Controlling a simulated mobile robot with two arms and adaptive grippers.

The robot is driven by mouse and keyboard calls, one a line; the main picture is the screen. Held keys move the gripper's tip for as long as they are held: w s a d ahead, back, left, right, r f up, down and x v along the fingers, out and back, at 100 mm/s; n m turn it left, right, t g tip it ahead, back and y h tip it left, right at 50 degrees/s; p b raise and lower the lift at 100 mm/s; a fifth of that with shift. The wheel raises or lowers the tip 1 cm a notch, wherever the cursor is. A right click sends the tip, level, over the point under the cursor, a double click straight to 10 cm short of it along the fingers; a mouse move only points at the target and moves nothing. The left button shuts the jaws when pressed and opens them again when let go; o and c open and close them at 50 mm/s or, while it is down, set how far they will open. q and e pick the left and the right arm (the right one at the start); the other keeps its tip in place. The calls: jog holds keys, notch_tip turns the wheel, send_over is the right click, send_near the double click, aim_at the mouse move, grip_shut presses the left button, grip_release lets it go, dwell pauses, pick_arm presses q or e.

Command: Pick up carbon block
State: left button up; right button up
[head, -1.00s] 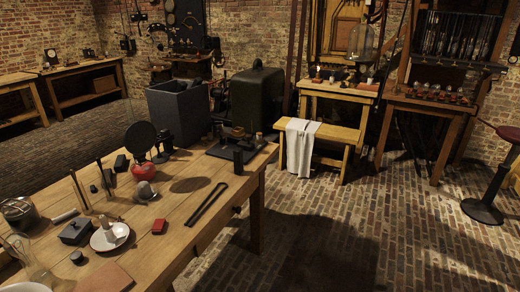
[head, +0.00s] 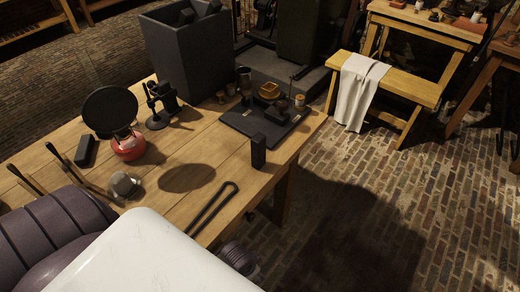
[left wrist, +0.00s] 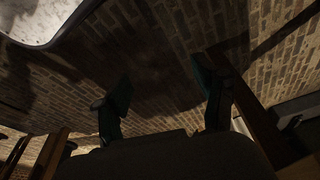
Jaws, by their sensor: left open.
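A dark upright block (head: 258,152), which looks like the carbon block, stands on the wooden table (head: 215,150) by the front corner of a black board. Another dark block (head: 86,151) lies on the table's left part, so I cannot be sure which is the carbon block. In the left wrist view my left gripper (left wrist: 163,100) has its two fingers spread wide with nothing between them. Neither block shows in that view, only dim brickwork and wood. The left gripper itself does not show in the head view. My right gripper is in no view.
The black board (head: 265,128) carries small apparatus. A dark grey bin (head: 188,60), a round black disc on a red base (head: 127,147), a small stand (head: 157,115) and a black looped tool (head: 212,207) are around. A bench with a white cloth (head: 358,90) stands beyond.

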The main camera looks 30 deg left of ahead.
pick_arm(q)
jog(key=w+d+r+m+h, duration=0.15)
jog(key=w+r, duration=0.25)
jog(key=r, duration=0.4)
jog(key=w+d+r+m, duration=0.2)
jog(key=w+r, duration=0.1)
jog(key=r, duration=0.5)
notch_tip(320, 180, up, 27)
jog(key=m+g+y, duration=0.2)
jog(key=m, duration=1)
send_over(260, 138)
jog(key=shift+w+d+r+n+p, duration=0.1)
jog(key=shift+d+r+n+p, duration=0.05)
jog(key=shift+n+p, duration=0.15)
jog(key=shift+a, duration=0.2)
notch_tip(260, 138, down, 8)
jog(key=shift+r, duration=0.15)
jog(key=shift+a+f+p, duration=0.15)
jog(key=shift+f+p, duration=0.15)
jog(key=shift+f, duration=1.1)
jog(key=shift+a+f+p, duration=0.1)
jog(key=shift+f+p, duration=0.2)
jog(key=shift+f, duration=1.05)
jog(key=shift+c, duration=0.2)
